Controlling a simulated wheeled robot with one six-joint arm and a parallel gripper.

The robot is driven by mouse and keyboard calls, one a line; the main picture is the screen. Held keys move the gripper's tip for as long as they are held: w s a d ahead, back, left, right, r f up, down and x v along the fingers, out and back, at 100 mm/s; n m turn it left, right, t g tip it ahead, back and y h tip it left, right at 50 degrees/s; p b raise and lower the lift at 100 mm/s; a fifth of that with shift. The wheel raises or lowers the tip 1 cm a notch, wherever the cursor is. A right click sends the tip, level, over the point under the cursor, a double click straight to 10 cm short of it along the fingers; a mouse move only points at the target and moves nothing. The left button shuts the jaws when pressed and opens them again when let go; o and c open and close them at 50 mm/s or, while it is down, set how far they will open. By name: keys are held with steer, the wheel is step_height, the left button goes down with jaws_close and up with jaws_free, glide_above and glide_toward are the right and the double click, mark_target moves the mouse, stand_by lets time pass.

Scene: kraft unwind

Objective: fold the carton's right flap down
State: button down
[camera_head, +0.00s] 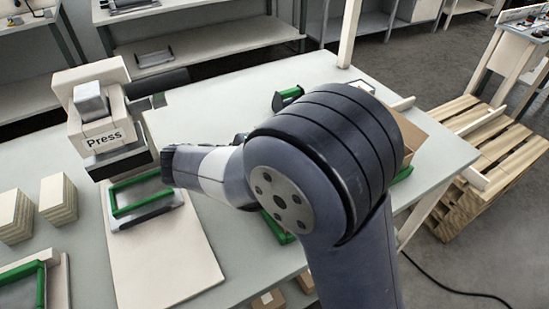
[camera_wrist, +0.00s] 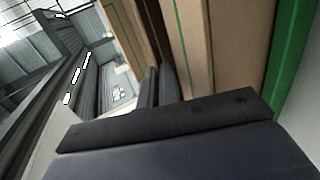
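The carton (camera_head: 411,136) shows in the head view only as a tan corner to the right of my arm; the rest is hidden behind the arm. In the wrist view, tan cardboard panels (camera_wrist: 194,45) stand close in front of my gripper, with a dark gap between them. I cannot tell which panel is the right flap. My gripper (camera_wrist: 158,80) shows two dark fingers side by side, almost touching, with nothing visible between them. They point towards the cardboard; contact is unclear. My gripper is hidden in the head view.
A press (camera_head: 100,115) stands at the left of the table, near a green-framed tray (camera_head: 142,196) on a pale board (camera_head: 165,258). Stacked tan pieces (camera_head: 57,198) lie further left. A wooden pallet (camera_head: 480,155) is on the floor at right. The table's back is mostly clear.

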steer(key=c, duration=1.6)
jaws_free()
steer(key=shift+c, duration=0.2)
